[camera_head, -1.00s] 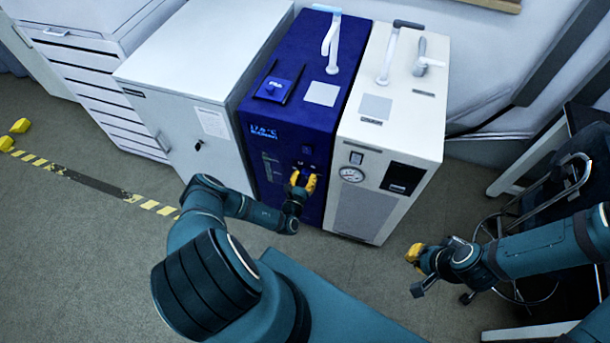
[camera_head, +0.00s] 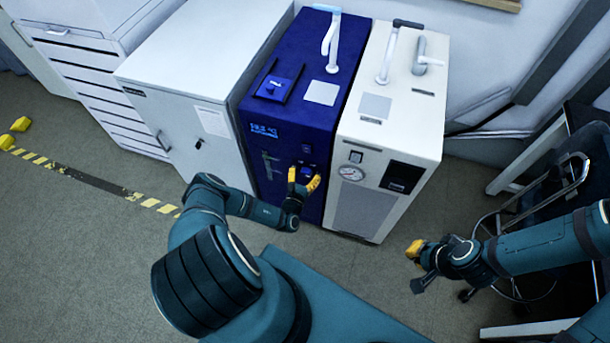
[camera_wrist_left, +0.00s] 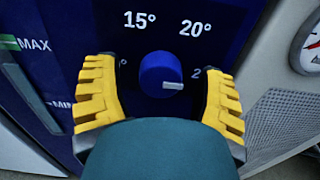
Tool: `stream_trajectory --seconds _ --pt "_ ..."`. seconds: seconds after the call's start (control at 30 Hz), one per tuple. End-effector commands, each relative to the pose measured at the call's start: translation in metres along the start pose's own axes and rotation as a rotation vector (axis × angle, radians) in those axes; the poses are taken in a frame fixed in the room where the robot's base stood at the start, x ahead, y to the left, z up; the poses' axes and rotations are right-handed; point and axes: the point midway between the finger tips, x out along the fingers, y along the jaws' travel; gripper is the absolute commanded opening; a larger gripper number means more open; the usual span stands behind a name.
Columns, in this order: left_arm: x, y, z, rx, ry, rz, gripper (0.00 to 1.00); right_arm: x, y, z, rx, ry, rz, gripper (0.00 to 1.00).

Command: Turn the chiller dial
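The chiller is the tall dark-blue cabinet (camera_head: 283,105) in the head view, with a lit display (camera_head: 263,130) too blurred to read. Its blue round dial (camera_wrist_left: 160,73) shows in the left wrist view; its white mark points right, towards a label starting with "2" that a finger partly hides. The labels 15° and 20° stand above it. My left gripper (camera_head: 303,182) is at the chiller's front. Its yellow fingers (camera_wrist_left: 161,98) are spread on either side of the dial, with gaps on both sides. My right gripper (camera_head: 417,252) hangs away at the right; its finger opening is unclear.
A white cabinet with a pressure gauge (camera_head: 351,173) stands against the chiller's right side. A light-grey cabinet (camera_head: 190,125) stands on its left. A chair (camera_head: 550,190) is at the right by a desk. The floor in front is open, with striped tape (camera_head: 90,185) at left.

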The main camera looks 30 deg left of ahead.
Motion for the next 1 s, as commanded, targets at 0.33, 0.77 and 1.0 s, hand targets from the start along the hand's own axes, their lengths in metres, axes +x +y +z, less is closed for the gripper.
stream_trajectory --seconds 0.33,0.77,1.0 --pt "-0.003 -0.001 -0.001 -0.002 0.004 -0.001 0.74 0.000 0.000 0.000 0.000 0.000 0.000 0.00" --pt "-0.073 0.000 -0.002 -0.003 0.005 0.000 0.74 0.000 0.000 0.000 0.000 0.000 0.000 0.00" --pt "-0.110 0.000 -0.001 -0.002 0.003 -0.001 0.74 0.000 0.000 0.000 0.000 0.000 0.000 0.00"
